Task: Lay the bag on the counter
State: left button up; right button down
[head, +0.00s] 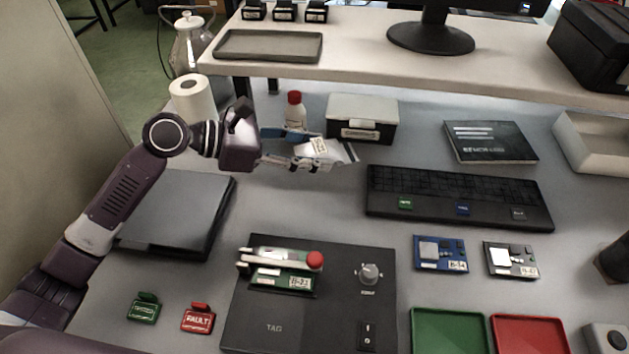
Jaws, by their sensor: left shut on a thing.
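The bag (338,151) is a small silvery packet with a pale printed label. My left gripper (318,150) is shut on it, near the middle of the head view. The fingers cover part of the bag. It appears in front of the white lidded box, and its height above the grey counter (300,205) is hard to tell. My right gripper is not in view.
A red-capped bottle (294,110) and a white box (362,118) stand behind the gripper. A black keyboard tray (460,195) lies to the right, a black test station (310,325) in front. Green (449,312) and red (530,318) trays lie front right.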

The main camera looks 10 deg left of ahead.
aim_at(312, 191)
pick_arm(q)
notch_tip(312, 191, down, 9)
jog(key=shift+f, duration=0.15)
dwell(0.4)
jog(key=o, duration=1.2)
jog(key=shift+f, duration=0.15)
jog(key=shift+o, duration=0.2)
